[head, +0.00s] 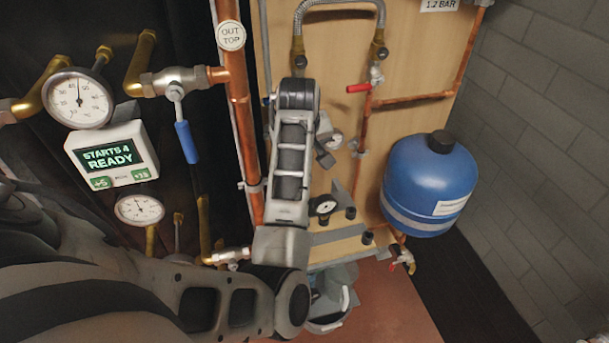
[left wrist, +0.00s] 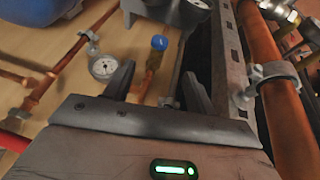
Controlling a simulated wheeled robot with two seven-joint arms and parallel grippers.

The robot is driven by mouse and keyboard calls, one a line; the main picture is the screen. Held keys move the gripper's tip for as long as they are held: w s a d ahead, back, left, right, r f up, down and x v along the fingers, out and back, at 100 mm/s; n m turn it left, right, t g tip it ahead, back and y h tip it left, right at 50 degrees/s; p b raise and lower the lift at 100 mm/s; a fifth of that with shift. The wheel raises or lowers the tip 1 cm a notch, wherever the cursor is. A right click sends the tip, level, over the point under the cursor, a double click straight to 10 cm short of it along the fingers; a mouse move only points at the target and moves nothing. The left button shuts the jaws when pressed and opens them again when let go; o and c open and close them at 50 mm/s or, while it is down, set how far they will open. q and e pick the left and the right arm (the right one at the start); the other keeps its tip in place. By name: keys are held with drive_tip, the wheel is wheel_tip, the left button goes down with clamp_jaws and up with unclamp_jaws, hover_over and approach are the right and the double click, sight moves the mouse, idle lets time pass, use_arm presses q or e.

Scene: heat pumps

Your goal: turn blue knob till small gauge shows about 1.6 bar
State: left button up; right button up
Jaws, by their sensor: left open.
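In the left wrist view the blue knob (left wrist: 159,43) sits on a fitting at the end of a short copper pipe. The small white round gauge (left wrist: 103,67) is to its left. My left gripper (left wrist: 158,78) is open, and the knob shows beyond the gap between its fingers, not gripped. In the head view my left arm reaches up in front of the wooden board and seems to hide the knob. The small gauge (head: 334,140) shows partly beside my left gripper (head: 325,154). Its needle is too small to read. My right gripper is not in view.
A blue tank (head: 430,185) hangs right of the board. A red-handled valve (head: 363,88) and copper pipes run near the arm. A black-rimmed gauge (head: 324,206) is lower on the board. A large gauge (head: 78,98) and a display (head: 112,153) reading "STARTS 4 READY" are at left.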

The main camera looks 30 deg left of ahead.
use_arm(q)
drive_tip(key=x, duration=1.4)
drive_tip(key=shift+f, duration=0.2)
drive_tip(key=shift+c, duration=0.4)
drive_tip(key=c, duration=0.9)
